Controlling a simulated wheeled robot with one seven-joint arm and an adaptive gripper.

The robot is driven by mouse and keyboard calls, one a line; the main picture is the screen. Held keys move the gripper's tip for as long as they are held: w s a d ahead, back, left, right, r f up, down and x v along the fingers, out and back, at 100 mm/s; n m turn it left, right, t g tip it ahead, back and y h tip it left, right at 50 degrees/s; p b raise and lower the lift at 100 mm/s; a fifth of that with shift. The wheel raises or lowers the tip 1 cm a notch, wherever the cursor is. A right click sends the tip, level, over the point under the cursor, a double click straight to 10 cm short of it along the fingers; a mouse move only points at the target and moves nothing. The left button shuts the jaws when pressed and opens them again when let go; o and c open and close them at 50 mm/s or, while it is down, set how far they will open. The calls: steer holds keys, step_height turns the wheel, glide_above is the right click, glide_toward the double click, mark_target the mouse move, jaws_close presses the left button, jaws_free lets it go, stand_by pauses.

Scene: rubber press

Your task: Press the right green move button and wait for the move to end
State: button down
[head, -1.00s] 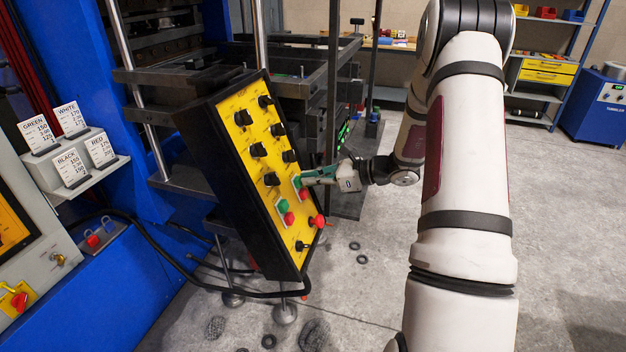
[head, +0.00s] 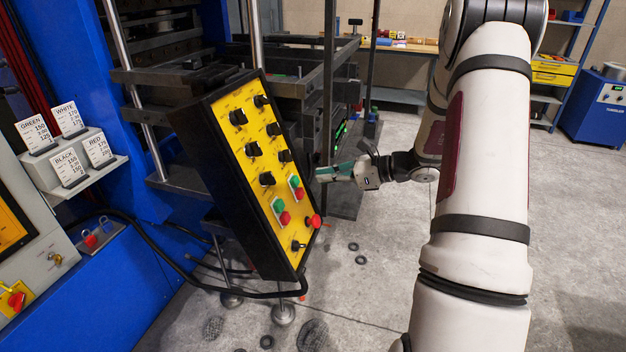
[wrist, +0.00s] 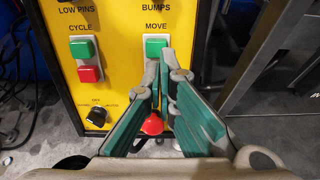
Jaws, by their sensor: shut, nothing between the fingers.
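The right green move button (head: 294,181) is on the yellow control panel (head: 236,153), above a red button (head: 298,193). In the wrist view the green button (wrist: 155,46) sits under the word MOVE. My gripper (head: 319,174) is shut and empty, with its tips just right of the panel and apart from it in the head view. In the wrist view my gripper (wrist: 167,56) points at the lower edge of the green button and hides the red button below it. I cannot tell whether the green button is pressed in.
The left pair has a green cycle button (wrist: 82,49) and a red one (wrist: 90,74). A red knob (head: 314,222) sticks out low on the panel. The blue press frame (head: 100,200) stands at the left. Open floor (head: 375,290) lies right of the panel.

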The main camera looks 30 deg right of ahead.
steer(key=v, duration=0.6)
steer(key=shift+s+d+b, duration=0.25)
steer(key=shift+s+b, duration=0.05)
steer(key=shift+b, duration=0.1)
steer(key=shift+r, duration=0.1)
steer(key=s+a+r+n+g+h, duration=0.1)
steer(key=s+a+r+n+g, duration=0.25)
steer(key=a+n, duration=0.5)
steer(key=s+a+r+n+g, duration=0.3)
steer(key=a+r+n+g, duration=0.15)
steer(key=a, duration=0.65)
steer(key=s+a+r+n+t+h, duration=0.1)
steer(key=s+a+r+n+h, duration=0.2)
steer(key=s+n, duration=0.3)
steer(key=s+a+r+n+t+h, duration=0.1)
steer(key=s+a+r+n+h, duration=0.2)
steer(key=s+n, duration=0.4)
steer(key=shift+s+a+r+n+t+h, duration=0.2)
steer(key=shift+r+n+t+h, duration=0.15)
steer(key=shift+n+h, duration=0.65)
stand_by(0.4)
